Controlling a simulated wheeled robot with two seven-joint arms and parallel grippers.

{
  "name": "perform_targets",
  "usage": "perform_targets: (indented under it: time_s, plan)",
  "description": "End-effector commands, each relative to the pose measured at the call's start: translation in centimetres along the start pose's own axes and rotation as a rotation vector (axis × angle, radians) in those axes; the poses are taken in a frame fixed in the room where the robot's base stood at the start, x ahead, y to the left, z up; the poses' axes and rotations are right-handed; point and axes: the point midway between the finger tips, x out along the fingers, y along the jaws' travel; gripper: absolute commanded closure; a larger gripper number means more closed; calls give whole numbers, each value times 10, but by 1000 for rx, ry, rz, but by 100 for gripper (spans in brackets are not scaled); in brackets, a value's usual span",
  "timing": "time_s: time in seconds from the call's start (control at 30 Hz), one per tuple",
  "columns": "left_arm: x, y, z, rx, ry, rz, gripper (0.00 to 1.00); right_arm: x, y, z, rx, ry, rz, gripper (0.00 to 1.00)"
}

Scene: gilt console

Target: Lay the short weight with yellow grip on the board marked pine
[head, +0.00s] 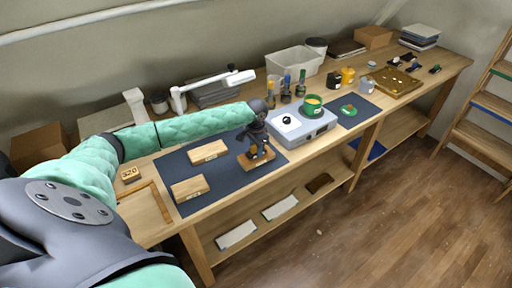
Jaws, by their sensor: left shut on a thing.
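My left gripper (256,154) points down over the right-hand wooden board (268,161) on the dark mat. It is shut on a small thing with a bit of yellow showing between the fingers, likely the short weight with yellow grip. The fingers hide most of it, and I cannot tell if it touches the board. Two more wooden boards lie on the mat, one at the back left (209,151) and one at the front left (190,187). Their front labels are too small to read. My right gripper is not in view.
A grey scale (304,133) stands just right of the gripper, with a green and yellow cup (312,103) on it. Behind it are several vials (286,88) and a pale bin (294,62). The dark mat (222,182) is bare between the boards.

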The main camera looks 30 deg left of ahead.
Motion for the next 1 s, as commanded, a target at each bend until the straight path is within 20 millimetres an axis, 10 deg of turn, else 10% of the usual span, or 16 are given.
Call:
perform_targets:
  time_s: [0.33, 0.37, 0.47, 0.9, 1.0]
  plan:
    - [3, 0, 0, 0, 0, 1, 93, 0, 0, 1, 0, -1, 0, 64]
    - [3, 0, 0, 0, 0, 1, 60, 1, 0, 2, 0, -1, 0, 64]
    - [3, 0, 0, 1, 0, 0, 44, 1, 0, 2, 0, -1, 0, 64]
    - [-7, 0, -1, 1, 1, 0, 44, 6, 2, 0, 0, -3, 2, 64]
    - [-21, 0, -1, 2, 2, 0, 44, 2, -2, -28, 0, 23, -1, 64]
